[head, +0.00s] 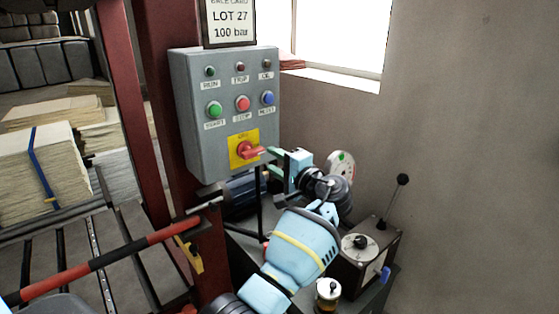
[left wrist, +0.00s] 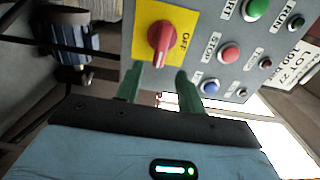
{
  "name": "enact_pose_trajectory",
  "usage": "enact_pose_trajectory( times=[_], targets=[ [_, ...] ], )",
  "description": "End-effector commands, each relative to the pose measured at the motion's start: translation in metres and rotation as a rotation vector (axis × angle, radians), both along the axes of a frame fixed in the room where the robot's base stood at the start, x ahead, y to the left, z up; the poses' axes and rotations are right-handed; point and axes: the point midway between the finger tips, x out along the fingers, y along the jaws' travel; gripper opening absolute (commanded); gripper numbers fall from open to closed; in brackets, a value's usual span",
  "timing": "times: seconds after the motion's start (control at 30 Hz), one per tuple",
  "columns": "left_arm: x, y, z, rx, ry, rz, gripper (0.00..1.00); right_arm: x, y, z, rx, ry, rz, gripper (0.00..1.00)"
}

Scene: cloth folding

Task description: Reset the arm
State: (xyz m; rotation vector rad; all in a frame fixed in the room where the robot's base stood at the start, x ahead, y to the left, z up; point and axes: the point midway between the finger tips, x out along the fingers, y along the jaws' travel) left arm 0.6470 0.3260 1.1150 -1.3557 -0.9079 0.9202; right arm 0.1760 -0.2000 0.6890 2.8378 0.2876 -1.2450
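A grey control box (head: 225,120) hangs on a red post. Its red rotary switch (head: 246,150) sits on a yellow plate (head: 236,160), with the handle pointing right. In the left wrist view the switch (left wrist: 161,42) handle points down toward the fingers, and OFF is printed on the plate beside it. My left gripper (head: 276,165) is just right of the switch handle in the head view. In the left wrist view its green fingers (left wrist: 157,88) are apart with nothing between them, and a gap separates them from the handle. My right gripper is not seen.
Above the switch are green, red and blue buttons (head: 242,103) and small lamps. A bench device with a black lever (head: 392,200) stands right of my arm. A red and black bar (head: 120,255) crosses lower left, near strapped stacks (head: 45,170). The right wall is bare.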

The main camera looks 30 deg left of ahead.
Motion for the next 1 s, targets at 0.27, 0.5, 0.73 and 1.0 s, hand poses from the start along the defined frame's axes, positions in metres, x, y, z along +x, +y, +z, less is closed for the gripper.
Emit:
enact_pose_trajectory(
  times=[0.27,0.5,0.73,1.0],
  targets=[
    [0.0,0.001,-0.007,-0.008,0.005,-0.009,0.38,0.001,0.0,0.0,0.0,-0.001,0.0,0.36],
    [-0.015,0.0,-0.114,-0.146,0.068,-0.159,0.38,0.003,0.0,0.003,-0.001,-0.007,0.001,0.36],
    [-0.067,-0.014,-0.246,-0.394,0.108,-0.344,0.38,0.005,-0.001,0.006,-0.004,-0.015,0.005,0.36],
    [-0.166,-0.044,-0.361,-0.73,0.104,-0.49,0.38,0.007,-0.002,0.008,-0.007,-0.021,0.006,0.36]
  ],
)
